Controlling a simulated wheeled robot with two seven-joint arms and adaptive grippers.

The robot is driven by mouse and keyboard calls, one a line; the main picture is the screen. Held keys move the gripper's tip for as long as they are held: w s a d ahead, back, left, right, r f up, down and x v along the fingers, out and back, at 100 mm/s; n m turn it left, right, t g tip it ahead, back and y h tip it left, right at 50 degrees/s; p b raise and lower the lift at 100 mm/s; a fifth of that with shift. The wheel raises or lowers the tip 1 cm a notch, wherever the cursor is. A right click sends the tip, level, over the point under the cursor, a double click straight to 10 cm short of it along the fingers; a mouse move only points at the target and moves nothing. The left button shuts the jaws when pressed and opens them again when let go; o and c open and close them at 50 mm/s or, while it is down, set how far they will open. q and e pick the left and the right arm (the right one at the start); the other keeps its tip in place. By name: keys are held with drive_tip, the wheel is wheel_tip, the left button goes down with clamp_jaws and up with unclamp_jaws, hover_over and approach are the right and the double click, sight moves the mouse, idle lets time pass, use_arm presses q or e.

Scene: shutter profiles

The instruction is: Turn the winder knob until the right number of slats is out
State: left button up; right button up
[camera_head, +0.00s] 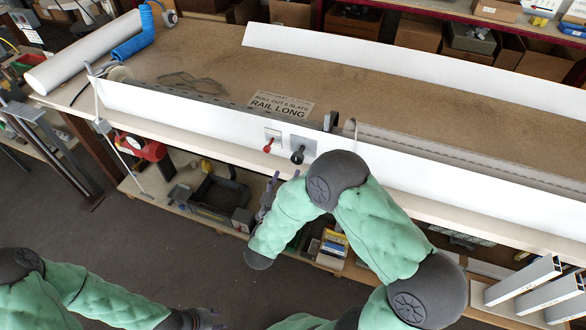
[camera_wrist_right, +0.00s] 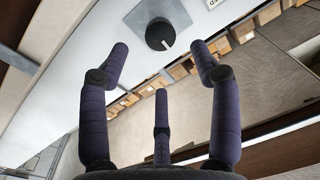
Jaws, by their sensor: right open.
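The black winder knob (camera_head: 298,154) sits on a grey plate on the white front panel. In the right wrist view, the knob (camera_wrist_right: 160,35) shows a white mark on its rim. My right gripper (camera_wrist_right: 158,62) is open and empty, its three fingers spread short of the knob and apart from it. In the head view my right gripper (camera_head: 272,188) is partly hidden by its arm. A sign (camera_head: 281,104) reads "ROLL OUT", a small digit, "SLATS", "RAIL LONG". A dark slat strip (camera_head: 212,97) runs behind the panel. My left gripper (camera_head: 203,320) is cut by the bottom edge.
A red-tipped switch (camera_head: 268,146) is left of the knob. Below the bench, a shelf holds a dark crate (camera_head: 218,195) and boxes (camera_head: 332,248). White profiles (camera_head: 522,282) stick out at lower right. A white tube (camera_head: 85,52) lies at upper left.

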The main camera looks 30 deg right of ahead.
drive_tip(key=shift+v, duration=1.2)
drive_tip(key=a+f+n+g+y, duration=0.2)
drive_tip(key=a+f+n+y, duration=0.15)
drive_tip(key=f+y, duration=0.45)
drive_tip(key=a+f+n+g+y, duration=0.2)
drive_tip(key=a+f+y, duration=0.15)
drive_tip(key=f, duration=0.75)
drive_tip(key=s+a+f+n+g+y, duration=0.1)
drive_tip(key=s+a+f+g+y, duration=0.1)
drive_tip(key=s, duration=0.6)
drive_tip(key=s+a+f+n+g+y, duration=0.1)
drive_tip(key=s+a+f+g+y, duration=0.2)
drive_tip(key=s+a+f+g, duration=0.2)
drive_tip(key=s+f+g, duration=0.1)
drive_tip(key=s+f, duration=0.1)
drive_tip(key=s, duration=0.1)
drive_tip(key=shift+s+a, duration=0.25)
drive_tip(key=shift+s, duration=0.1)
